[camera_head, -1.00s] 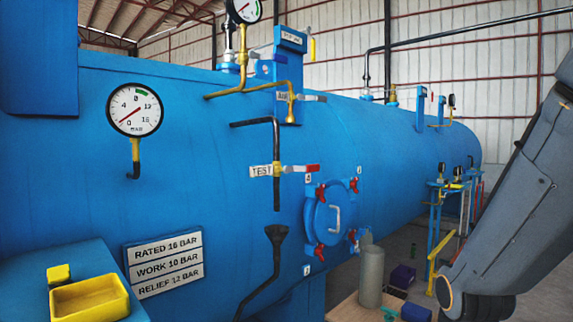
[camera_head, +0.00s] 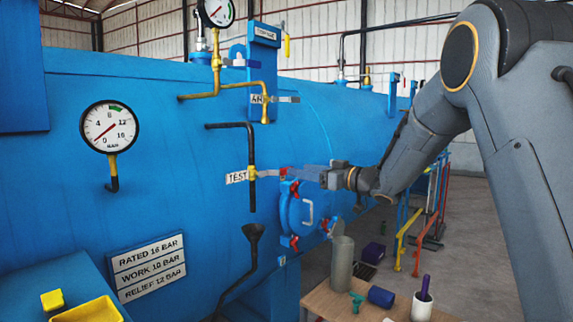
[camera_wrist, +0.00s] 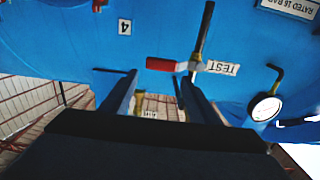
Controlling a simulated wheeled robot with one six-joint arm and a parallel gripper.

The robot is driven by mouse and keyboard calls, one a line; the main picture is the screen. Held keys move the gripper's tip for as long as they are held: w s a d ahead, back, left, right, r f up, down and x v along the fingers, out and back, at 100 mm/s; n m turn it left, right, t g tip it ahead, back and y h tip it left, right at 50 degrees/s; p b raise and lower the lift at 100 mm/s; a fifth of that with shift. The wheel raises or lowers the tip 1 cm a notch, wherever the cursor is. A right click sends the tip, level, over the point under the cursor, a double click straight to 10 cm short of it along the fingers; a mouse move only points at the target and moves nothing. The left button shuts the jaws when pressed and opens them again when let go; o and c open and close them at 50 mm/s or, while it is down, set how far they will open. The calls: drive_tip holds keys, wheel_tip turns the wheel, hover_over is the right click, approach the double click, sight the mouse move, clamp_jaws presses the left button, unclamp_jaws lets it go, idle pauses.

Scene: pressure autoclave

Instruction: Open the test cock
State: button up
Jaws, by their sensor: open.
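The test cock (camera_head: 252,174) is a brass valve on a black pipe, beside a white TEST label (camera_head: 237,177). Its lever is roughly horizontal, pointing right, across the pipe. My gripper (camera_head: 297,172) is at the lever's right end, with its fingers pointing left and partly covering the red grip. In the wrist view, the red lever grip (camera_wrist: 162,64) lies just beyond the open fingertips of my gripper (camera_wrist: 158,77), and the TEST label (camera_wrist: 222,68) is upside down. I cannot tell whether the grip is between the fingers. A black funnel (camera_head: 254,232) sits under the pipe.
A round blue hatch (camera_head: 291,212) with red clamps is just below my gripper. Another brass valve (camera_head: 265,99) is above the test cock. A pressure gauge (camera_head: 109,127) is to the left. A table (camera_head: 335,302) with a grey cylinder (camera_head: 342,263) stands below.

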sight(286, 168)
drive_tip(key=p+x, duration=0.2)
drive_tip(key=x, duration=0.5)
drive_tip(key=shift+w+a, duration=0.15)
drive_tip(key=shift+a, duration=0.1)
drive_tip(key=c, duration=1.2)
